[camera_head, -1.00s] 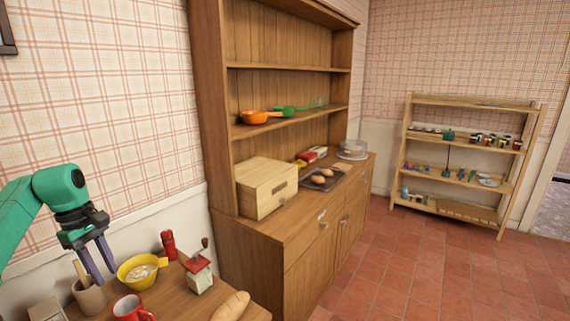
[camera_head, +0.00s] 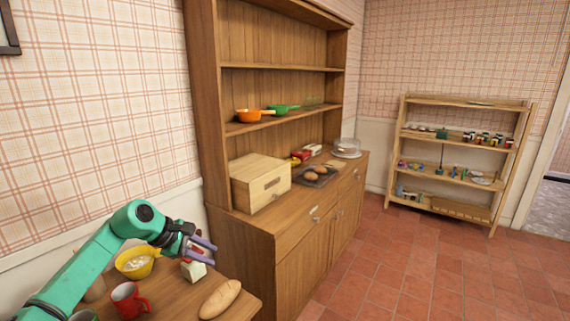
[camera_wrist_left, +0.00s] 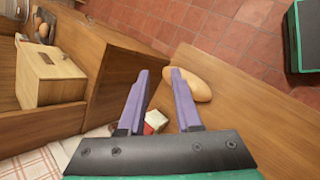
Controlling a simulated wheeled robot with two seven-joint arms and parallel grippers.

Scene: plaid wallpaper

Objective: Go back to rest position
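My left gripper (camera_head: 204,247) is over the small wooden table (camera_head: 190,300) at the lower left, with its arm coming in from the left. In the left wrist view its two purple fingers (camera_wrist_left: 159,75) are apart with nothing between the tips. The gripper covers part of the red and white grinder (camera_head: 193,270), which also shows behind the fingers in the left wrist view (camera_wrist_left: 154,122). A bread loaf (camera_head: 220,298) lies on the table to the right of the grinder. My right gripper is in neither view.
A yellow bowl (camera_head: 137,264) and a red mug (camera_head: 128,299) stand on the table beside my left arm. A wooden hutch (camera_head: 250,235) with a bread box (camera_head: 260,181) stands close to the right of the table. A shelf rack (camera_head: 460,160) is farther off. Tiled floor between is clear.

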